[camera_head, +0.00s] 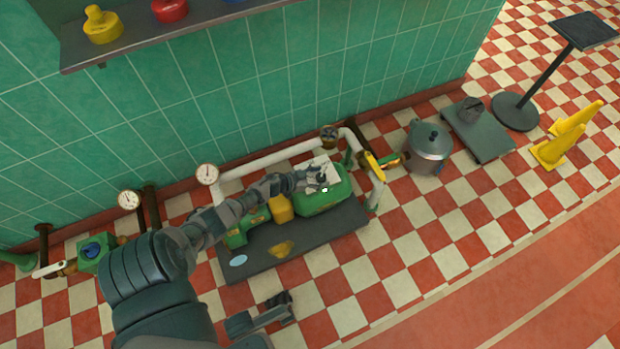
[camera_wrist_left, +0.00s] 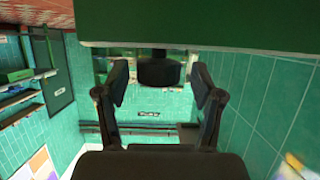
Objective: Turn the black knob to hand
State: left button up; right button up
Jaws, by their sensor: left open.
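The black knob (camera_wrist_left: 158,72) shows in the left wrist view, in front of a green housing (camera_wrist_left: 200,25). My left gripper (camera_wrist_left: 159,84) is open, with one finger on each side of the knob and a visible gap on both sides. In the head view my left gripper (camera_head: 318,178) is over the right part of the green machine (camera_head: 338,192), and a small dark part (camera_head: 322,180) there may be the knob, mostly hidden by the fingers. My right gripper (camera_head: 278,303) seems to be low in the head view, away from the machine; its jaws are unclear.
The machine stands on a dark base plate (camera_head: 350,220) by the tiled wall. White pipes (camera_head: 265,160) with gauges (camera_head: 207,173) run behind it. A steel pot (camera_head: 429,148), a floor scale (camera_head: 480,132) and yellow cones (camera_head: 560,145) stand right. A shelf (camera_head: 130,50) hangs above. The checkered floor in front is clear.

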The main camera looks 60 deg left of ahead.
pick_arm(q)
jog(key=v, duration=1.1)
jog(key=shift+s, duration=0.25)
